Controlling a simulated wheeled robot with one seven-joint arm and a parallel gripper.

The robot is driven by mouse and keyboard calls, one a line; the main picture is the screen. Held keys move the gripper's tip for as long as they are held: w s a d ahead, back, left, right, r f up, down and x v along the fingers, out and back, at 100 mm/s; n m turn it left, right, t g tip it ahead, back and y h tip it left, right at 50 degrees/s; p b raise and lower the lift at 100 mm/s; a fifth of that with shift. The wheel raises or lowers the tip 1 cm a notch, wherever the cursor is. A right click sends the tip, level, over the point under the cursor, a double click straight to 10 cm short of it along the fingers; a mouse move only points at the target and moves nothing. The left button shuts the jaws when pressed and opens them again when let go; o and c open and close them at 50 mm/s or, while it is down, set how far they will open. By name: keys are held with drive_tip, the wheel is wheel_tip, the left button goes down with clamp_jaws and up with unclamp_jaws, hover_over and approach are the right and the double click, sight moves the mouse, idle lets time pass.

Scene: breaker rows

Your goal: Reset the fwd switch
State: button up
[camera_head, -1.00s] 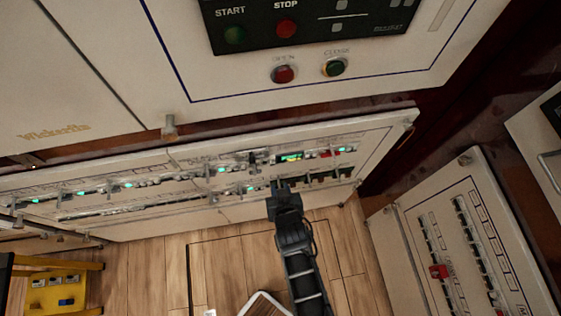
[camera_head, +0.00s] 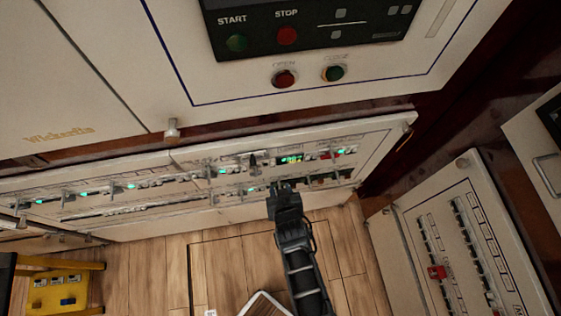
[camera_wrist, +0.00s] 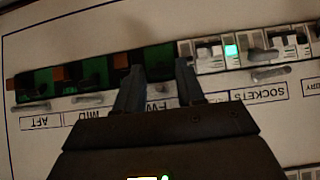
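The fwd label (camera_wrist: 158,103) shows partly between my gripper's fingers, and the dark and green fwd breaker (camera_wrist: 158,60) is just beyond the fingertips. My gripper (camera_wrist: 158,72) is open, with one finger on each side of that breaker's column and a clear gap between them. I cannot tell whether the fingers touch it. The fingers hide part of the switch, so its lever position is unclear. In the head view my gripper (camera_head: 283,186) is at the lower breaker panel (camera_head: 230,213).
In the wrist view, green breakers with orange-brown parts stand to the left, above the MID (camera_wrist: 84,114) and AFT (camera_wrist: 34,122) labels. The sockets breaker (camera_wrist: 210,55) stands close on the right, with a lit green lamp (camera_wrist: 231,50). A yellow stool (camera_head: 60,290) stands on the floor at left.

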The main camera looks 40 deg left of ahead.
drive_tip(key=p+v, duration=0.3)
drive_tip(key=v, duration=0.4)
drive_tip(key=shift+s+d+r, duration=0.15)
drive_tip(key=shift+d+r, duration=0.1)
idle(0.4)
